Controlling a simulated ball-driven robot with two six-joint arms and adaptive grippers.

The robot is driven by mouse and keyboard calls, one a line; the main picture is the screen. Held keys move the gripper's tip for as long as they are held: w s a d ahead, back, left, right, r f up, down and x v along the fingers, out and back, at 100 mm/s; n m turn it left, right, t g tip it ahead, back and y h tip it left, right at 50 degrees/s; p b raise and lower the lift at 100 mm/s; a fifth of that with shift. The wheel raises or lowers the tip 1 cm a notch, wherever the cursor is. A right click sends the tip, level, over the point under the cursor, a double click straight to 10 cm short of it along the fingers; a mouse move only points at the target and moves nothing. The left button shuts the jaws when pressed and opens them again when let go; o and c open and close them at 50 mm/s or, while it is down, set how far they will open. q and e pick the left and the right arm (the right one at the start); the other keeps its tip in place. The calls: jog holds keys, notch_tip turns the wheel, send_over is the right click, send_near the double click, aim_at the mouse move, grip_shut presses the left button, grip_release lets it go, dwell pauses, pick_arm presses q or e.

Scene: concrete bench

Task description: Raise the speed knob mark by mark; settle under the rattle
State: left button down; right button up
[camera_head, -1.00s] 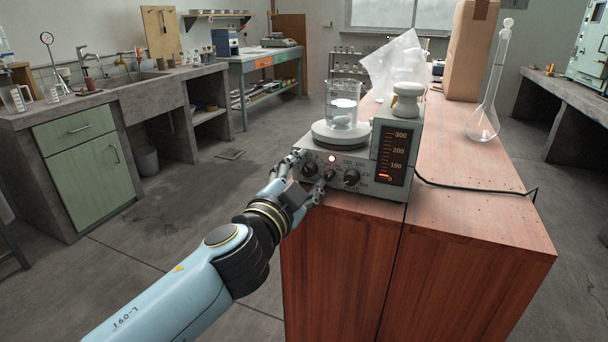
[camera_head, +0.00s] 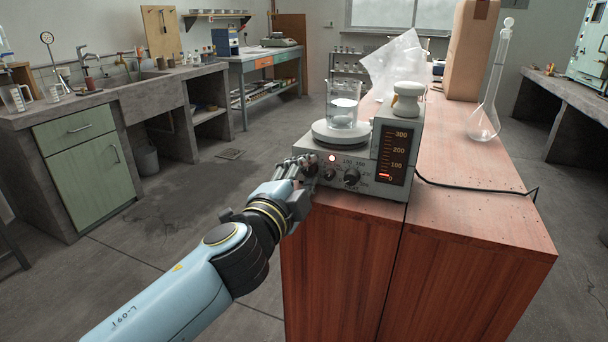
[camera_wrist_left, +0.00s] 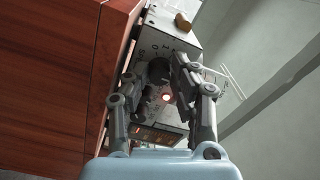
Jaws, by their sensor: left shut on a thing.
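A grey hot-plate stirrer (camera_head: 365,186) stands at the near left end of the wooden bench, with dark knobs and a lit red lamp on its front. My left gripper (camera_head: 303,169) is shut on the leftmost knob, which its fingers hide in the head view. In the left wrist view a dark round knob (camera_wrist_left: 158,68) lies between the fingers of my left gripper (camera_wrist_left: 154,80). The display (camera_head: 391,157) has a scale up to 300, with a red bar lit near 0. A glass beaker (camera_head: 342,103) stands on the round plate (camera_head: 340,135). My right gripper is not in view.
A white lidded jar (camera_head: 407,100) sits atop the stirrer's display housing. A long-necked flask (camera_head: 485,115), a crumpled clear bag (camera_head: 395,65) and a tall cardboard box (camera_head: 468,50) stand farther back. A black cable (camera_head: 480,190) crosses the bench top (camera_head: 470,220).

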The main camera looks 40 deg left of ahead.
pick_arm(q)
jog(key=c, duration=1.1)
grip_release()
jog(key=v, duration=1.2)
jog(key=shift+d, duration=0.1)
